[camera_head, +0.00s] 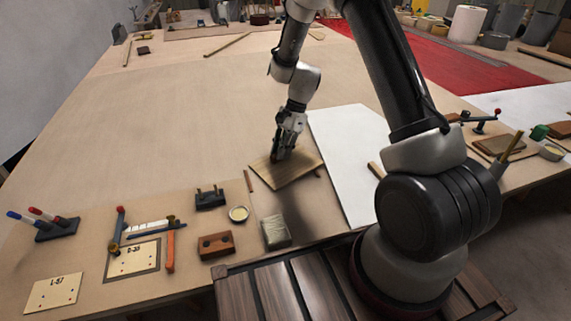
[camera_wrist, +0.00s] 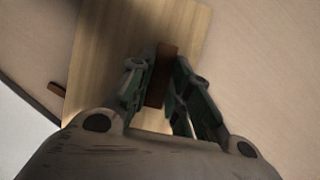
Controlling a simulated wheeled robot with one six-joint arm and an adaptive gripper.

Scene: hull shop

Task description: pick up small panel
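The small panel (camera_head: 285,172) is a thin light-wood board, set at an angle left of the white sheet in the head view. A brown grip block (camera_wrist: 161,76) stands on its face in the wrist view. My gripper (camera_head: 279,155) points down over the middle of the panel. In the wrist view my gripper (camera_wrist: 164,72) has a finger on each side of the block, apparently touching it, and looks closed on it. The wood face (camera_wrist: 105,60) fills the middle behind the fingers. I cannot tell whether the panel touches the table; a soft dark shadow lies in front of it.
The white sheet (camera_head: 345,150) lies right of the panel. Small wooden strips (camera_head: 249,181) lie by its edges. The table's left middle is clear.

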